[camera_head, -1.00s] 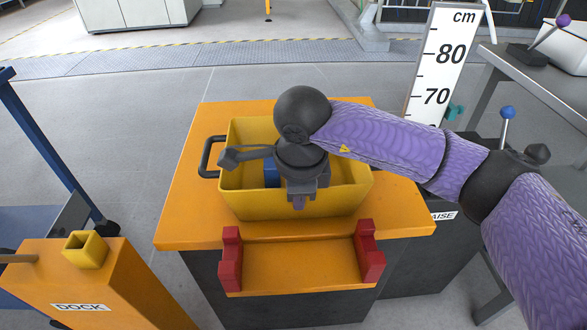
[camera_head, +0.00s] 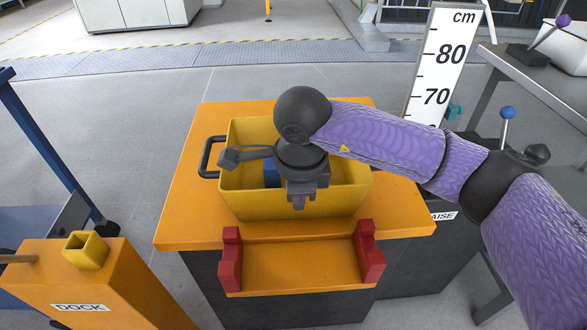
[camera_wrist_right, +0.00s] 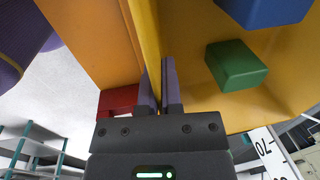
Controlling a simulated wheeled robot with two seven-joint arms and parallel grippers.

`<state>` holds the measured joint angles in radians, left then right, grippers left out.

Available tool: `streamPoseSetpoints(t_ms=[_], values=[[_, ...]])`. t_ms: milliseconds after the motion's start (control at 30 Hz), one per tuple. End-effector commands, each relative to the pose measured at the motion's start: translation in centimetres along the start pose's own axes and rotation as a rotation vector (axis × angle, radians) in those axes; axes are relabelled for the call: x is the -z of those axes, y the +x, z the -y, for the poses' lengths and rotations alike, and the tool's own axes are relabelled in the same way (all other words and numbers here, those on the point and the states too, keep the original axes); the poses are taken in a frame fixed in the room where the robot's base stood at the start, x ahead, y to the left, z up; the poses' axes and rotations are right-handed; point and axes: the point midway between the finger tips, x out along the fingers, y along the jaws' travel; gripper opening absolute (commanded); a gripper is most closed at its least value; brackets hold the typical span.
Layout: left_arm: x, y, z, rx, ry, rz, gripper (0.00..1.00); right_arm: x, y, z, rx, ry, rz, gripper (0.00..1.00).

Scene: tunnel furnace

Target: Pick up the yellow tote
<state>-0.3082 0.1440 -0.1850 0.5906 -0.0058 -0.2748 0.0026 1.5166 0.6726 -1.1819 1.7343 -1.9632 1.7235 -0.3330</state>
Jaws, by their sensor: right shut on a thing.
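The yellow tote (camera_head: 240,196) sits on the orange top of a stand, with a black handle (camera_head: 208,157) on its left side. My right gripper (camera_head: 298,203) points down at the tote's near wall, and my wrist covers part of the tote's inside. In the right wrist view the gripper's fingers (camera_wrist_right: 161,88) are shut on the tote's wall (camera_wrist_right: 151,40), one on each side of it. A blue block (camera_head: 271,173) lies in the tote. A green block (camera_wrist_right: 236,65) beside it shows in the wrist view. My left gripper is not in view.
Two red brackets (camera_head: 231,258) (camera_head: 369,255) stand at the front edge of the orange stand (camera_head: 190,215). An orange dock post (camera_head: 90,285) with a yellow socket (camera_head: 85,249) is at lower left. A cm scale board (camera_head: 438,70) and a blue-knobbed lever (camera_head: 507,113) are at right.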

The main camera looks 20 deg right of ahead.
Motion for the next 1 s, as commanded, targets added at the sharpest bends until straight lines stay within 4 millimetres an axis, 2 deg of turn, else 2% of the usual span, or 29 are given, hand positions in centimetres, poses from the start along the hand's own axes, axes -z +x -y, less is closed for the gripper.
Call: streamPoseSetpoints(t_ms=[333, 433, 567, 800, 900, 1000], values=[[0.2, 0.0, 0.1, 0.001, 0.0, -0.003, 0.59, 0.0, -0.1, 0.0, 0.002, 0.0, 0.001, 0.0], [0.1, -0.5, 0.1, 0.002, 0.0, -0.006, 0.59, 0.0, -0.8, 0.1, 0.004, 0.0, 0.002, 0.0], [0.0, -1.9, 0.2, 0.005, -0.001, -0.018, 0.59, 0.0, -3.3, 0.5, 0.009, 0.001, 0.002, 0.0], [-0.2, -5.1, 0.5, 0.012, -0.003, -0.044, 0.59, 0.0, -9.4, 1.4, 0.01, 0.001, 0.005, 0.0], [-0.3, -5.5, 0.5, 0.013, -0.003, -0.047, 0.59, 0.0, -10.3, 1.6, 0.007, 0.001, 0.003, 0.0], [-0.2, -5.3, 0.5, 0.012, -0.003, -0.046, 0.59, 0.0, -10.1, 1.6, 0.003, 0.0, 0.001, 0.0]])
